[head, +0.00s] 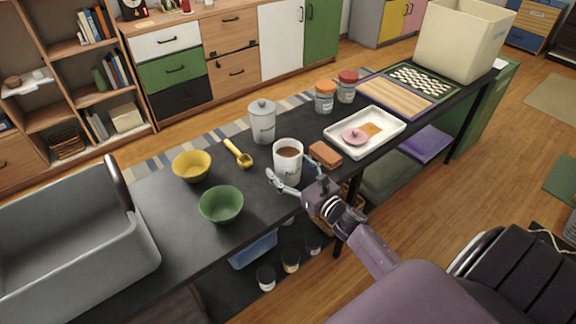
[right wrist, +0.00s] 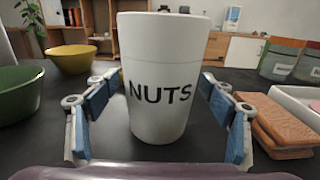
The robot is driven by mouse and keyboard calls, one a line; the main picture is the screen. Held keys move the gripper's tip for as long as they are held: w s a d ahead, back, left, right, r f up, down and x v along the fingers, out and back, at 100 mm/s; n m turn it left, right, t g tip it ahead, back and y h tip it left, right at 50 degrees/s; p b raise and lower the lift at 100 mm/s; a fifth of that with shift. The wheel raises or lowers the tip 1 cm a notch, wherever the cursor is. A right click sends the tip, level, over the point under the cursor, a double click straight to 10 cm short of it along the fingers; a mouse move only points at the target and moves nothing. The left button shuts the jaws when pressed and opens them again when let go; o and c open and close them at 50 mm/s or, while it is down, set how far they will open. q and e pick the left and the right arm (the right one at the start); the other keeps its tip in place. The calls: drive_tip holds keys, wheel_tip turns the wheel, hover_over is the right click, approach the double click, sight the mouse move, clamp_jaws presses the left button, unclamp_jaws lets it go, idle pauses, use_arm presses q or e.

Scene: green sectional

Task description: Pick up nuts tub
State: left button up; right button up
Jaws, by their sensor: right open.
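The nuts tub (head: 288,163) is a white upright cup with brown contents at its open top, standing on the black table. In the right wrist view the tub (right wrist: 160,75) fills the middle, with "NUTS" in dark letters. My right gripper (head: 294,180) is open, with one finger on each side of the tub's lower part. In the right wrist view the blue-padded fingers (right wrist: 160,98) flank the tub, with a gap on the left and a narrower one on the right. My left gripper is not in view.
A lidded white canister (head: 263,124) stands behind the tub. A brown block (head: 325,154) lies close on the right, before a white tray (head: 384,143). A green bowl (head: 221,205), a yellow bowl (head: 192,166) and a yellow scoop (head: 239,154) are to the left.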

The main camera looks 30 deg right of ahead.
drive_tip(key=shift+c, duration=0.3)
drive_tip(key=c, duration=1.3)
drive_tip(key=shift+r, duration=0.1)
drive_tip(key=shift+c, duration=0.9)
